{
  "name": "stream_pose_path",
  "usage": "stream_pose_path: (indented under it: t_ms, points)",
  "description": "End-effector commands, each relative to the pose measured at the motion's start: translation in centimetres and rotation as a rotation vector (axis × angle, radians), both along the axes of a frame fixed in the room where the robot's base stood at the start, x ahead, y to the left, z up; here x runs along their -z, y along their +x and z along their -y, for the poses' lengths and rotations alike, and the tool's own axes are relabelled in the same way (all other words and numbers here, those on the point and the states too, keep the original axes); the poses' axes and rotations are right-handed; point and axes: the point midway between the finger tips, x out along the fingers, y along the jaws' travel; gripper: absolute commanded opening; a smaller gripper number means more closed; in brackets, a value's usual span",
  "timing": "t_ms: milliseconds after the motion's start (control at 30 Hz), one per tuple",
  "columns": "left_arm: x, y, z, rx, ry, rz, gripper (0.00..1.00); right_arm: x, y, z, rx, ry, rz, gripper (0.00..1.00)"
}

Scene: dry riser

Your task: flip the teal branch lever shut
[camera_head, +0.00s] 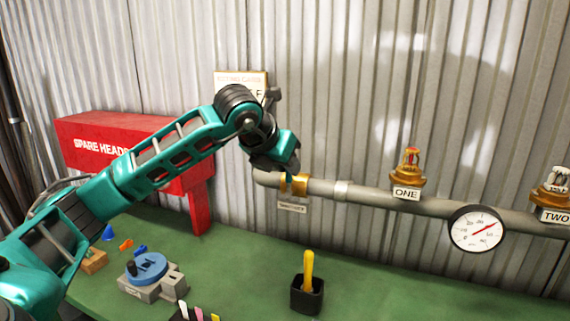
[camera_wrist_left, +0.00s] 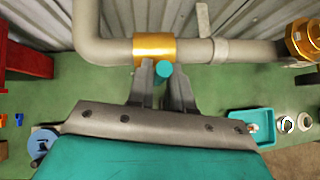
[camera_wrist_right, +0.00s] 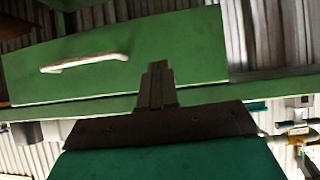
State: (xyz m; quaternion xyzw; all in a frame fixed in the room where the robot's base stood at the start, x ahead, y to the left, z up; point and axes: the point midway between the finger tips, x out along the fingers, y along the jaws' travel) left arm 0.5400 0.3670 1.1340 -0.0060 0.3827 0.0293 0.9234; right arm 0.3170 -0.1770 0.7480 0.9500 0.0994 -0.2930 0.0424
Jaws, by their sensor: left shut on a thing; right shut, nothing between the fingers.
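The teal branch lever (camera_wrist_left: 163,69) shows in the left wrist view as a round teal end beside the brass valve body (camera_wrist_left: 154,47) on the grey pipe. My left gripper (camera_wrist_left: 164,84) has its fingers on either side of the lever, shut on it. In the head view my left gripper (camera_head: 287,168) is at the brass valve (camera_head: 299,185) near the pipe's left end and hides most of the lever. My right gripper (camera_wrist_right: 158,68) is shut and empty in front of a green drawer (camera_wrist_right: 130,65) in the right wrist view.
The grey pipe (camera_head: 370,200) runs right along the corrugated wall, with a gauge (camera_head: 477,229) and heads tagged ONE (camera_head: 406,192) and TWO (camera_head: 555,215). A red SPARE HEADS box (camera_head: 90,145) stands behind my left arm. A black holder (camera_head: 307,297) stands on the green bench.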

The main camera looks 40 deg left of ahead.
Motion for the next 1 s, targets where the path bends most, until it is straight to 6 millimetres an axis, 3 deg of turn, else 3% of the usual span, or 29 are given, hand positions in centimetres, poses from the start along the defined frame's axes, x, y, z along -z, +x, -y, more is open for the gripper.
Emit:
stream_pose_path:
  t_ms: [367,400,600,867,1000]
  points:
    - [0.1,0.0,0.2,0.004,0.003,-0.002,0.00,0.1,-0.2,0.0,0.000,0.001,-0.004,0.00]
    - [0.1,0.0,0.2,0.004,0.003,-0.002,0.23,0.2,-0.2,0.0,0.000,0.000,-0.005,0.00]
    - [0.1,0.0,0.1,0.003,0.003,-0.002,0.41,0.2,-0.2,0.0,0.001,0.000,-0.005,0.00]
    - [0.0,-0.1,0.1,0.002,0.003,-0.002,0.41,0.2,-0.2,0.0,0.001,0.000,-0.005,0.00]
    - [-1.0,-1.0,0.1,0.002,0.004,0.002,0.41,0.3,-0.2,0.1,0.002,-0.001,-0.005,0.00]
